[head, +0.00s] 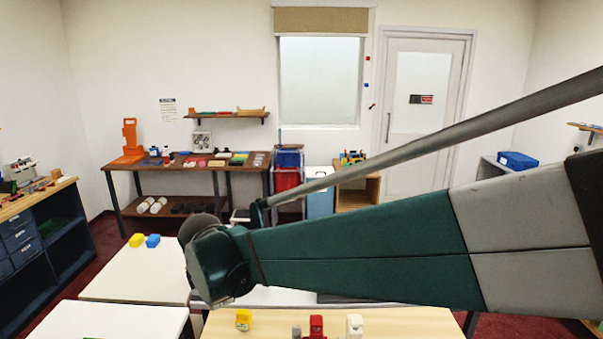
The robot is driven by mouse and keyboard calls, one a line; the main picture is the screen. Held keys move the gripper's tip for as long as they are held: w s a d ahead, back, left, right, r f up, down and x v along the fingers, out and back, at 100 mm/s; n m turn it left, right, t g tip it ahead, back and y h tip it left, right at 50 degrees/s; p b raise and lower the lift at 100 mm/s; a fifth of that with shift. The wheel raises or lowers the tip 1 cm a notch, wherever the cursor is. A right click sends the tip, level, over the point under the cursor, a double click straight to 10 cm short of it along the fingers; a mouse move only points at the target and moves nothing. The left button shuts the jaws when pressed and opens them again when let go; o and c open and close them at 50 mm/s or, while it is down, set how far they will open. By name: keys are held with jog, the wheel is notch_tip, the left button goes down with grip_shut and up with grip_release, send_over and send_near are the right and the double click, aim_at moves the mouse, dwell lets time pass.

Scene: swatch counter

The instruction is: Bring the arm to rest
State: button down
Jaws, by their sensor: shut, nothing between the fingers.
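My arm crosses the head view from the right edge toward the middle left. Its long dark green and grey link ends in a rounded joint above the tables, with a thin grey rod running above it. My gripper cannot be made out in this view. The arm hides part of the tables behind it.
A wooden-topped table (400,325) at the front holds a yellow item (243,320), a red item (316,326) and a white item (354,325). A white table (120,275) on the left bears yellow and blue blocks. A workbench (185,170) stands at the back wall.

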jog(key=s+d+r+m+b, duration=0.15)
jog(key=d+m, duration=0.25)
jog(key=d, duration=0.5)
jog(key=s+d+r+m+t+p, duration=0.1)
jog(key=s+d+m, duration=0.25)
jog(key=d, duration=0.55)
jog(key=s+d+r+m+b, duration=0.1)
jog(key=d+m, duration=0.3)
jog(key=d, duration=0.4)
jog(key=s+d+f+m, duration=0.2)
jog(key=s+d+m, duration=0.4)
jog(key=d, duration=0.2)
jog(key=s+d+f+m+t+h+b, duration=0.1)
jog(key=s+d+f+m, duration=0.1)
jog(key=s+d+m, duration=0.4)
jog(key=s+d, duration=0.1)
jog(key=d, duration=0.2)
jog(key=shift+f+t, duration=0.3)
jog(key=shift+f, duration=0.1)
jog(key=shift+d+m, duration=0.1)
jog(key=shift+m, duration=0.15)
